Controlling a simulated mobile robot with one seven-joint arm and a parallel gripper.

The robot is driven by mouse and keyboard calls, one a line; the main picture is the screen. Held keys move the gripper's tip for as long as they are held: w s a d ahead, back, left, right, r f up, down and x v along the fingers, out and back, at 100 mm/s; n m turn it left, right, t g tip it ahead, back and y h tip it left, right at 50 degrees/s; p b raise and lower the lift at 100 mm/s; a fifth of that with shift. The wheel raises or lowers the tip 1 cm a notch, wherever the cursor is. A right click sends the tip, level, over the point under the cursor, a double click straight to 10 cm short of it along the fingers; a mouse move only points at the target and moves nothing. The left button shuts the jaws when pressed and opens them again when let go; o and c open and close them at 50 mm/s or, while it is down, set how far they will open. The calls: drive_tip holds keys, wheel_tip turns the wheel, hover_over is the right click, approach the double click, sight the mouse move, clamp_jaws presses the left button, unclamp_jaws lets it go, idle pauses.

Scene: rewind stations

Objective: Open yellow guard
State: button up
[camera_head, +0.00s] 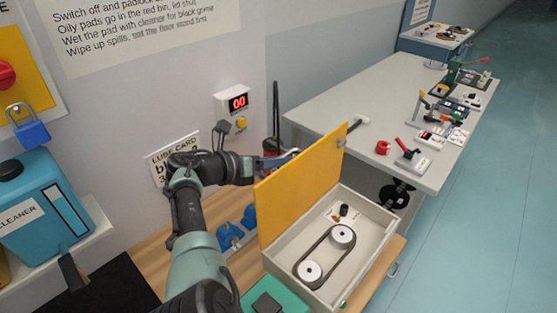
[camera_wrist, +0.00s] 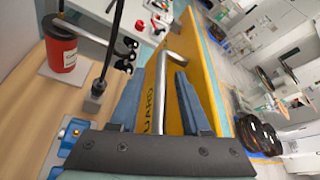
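The yellow guard (camera_head: 300,185) stands raised, nearly upright, along the left side of a pale box (camera_head: 375,245). Two white pulleys with a black belt (camera_head: 325,256) are exposed inside the box. In the wrist view the guard (camera_wrist: 205,85) shows its lettered outer face and a bent metal handle (camera_wrist: 161,80). My gripper (camera_head: 287,157) is at the guard's left, outer side. Its blue fingers (camera_wrist: 158,85) are spread apart, with the handle between them in the wrist view. I cannot tell whether either finger touches the handle.
A red can (camera_wrist: 62,50) and a dark upright rod on a base (camera_wrist: 100,85) stand close to my gripper. Blue parts (camera_head: 230,236) lie on the wooden bench left of the guard. A grey table (camera_head: 330,105) with tools is behind; floor on the right is clear.

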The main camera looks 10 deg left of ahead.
drive_tip(key=shift+r, duration=0.1)
drive_tip(key=shift+s+a+r, duration=0.15)
drive_tip(key=shift+a, duration=0.1)
drive_tip(key=p+v, duration=0.2)
drive_tip(key=v, duration=1)
drive_tip(key=shift+s, duration=0.2)
drive_tip(key=shift+a, duration=0.1)
